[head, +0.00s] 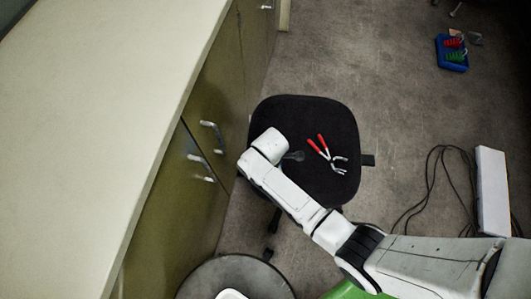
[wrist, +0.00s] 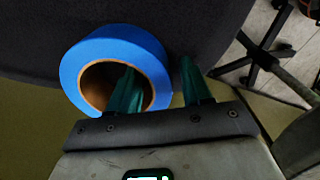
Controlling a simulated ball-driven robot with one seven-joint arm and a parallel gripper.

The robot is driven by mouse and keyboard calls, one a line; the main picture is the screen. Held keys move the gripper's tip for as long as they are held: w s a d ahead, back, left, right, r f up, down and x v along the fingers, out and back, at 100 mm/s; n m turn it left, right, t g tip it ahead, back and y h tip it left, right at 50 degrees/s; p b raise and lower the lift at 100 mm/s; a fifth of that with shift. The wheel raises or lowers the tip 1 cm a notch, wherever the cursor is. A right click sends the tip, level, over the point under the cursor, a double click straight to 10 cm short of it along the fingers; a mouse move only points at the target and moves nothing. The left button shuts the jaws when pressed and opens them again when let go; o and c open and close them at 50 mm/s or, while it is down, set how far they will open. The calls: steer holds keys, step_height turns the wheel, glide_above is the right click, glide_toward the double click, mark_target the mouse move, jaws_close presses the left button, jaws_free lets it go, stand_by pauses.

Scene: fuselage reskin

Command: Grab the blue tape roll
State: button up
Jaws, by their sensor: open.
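The blue tape roll (wrist: 108,46) lies on the dark chair seat (wrist: 30,45) in the wrist view, its brown cardboard core facing the camera. My gripper (wrist: 160,68) is open, with two green fingers. The left finger overlaps the hole of the roll, and the right finger is just outside the roll's right edge. The right wall of the roll shows between them. I cannot tell how deep the left finger reaches. In the head view the roll does not show; my arm covers the left part of the black chair seat (head: 327,120).
Red-handled pliers (head: 318,147) lie on the seat to the right of my wrist. A cabinet with a pale top (head: 90,110) stands close on the left. A blue tray (head: 451,52), a white box (head: 492,190) and black cables (head: 430,180) are on the floor.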

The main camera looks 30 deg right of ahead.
steer(key=shift+f, duration=0.35)
steer(key=shift+c, duration=0.2)
jaws_close()
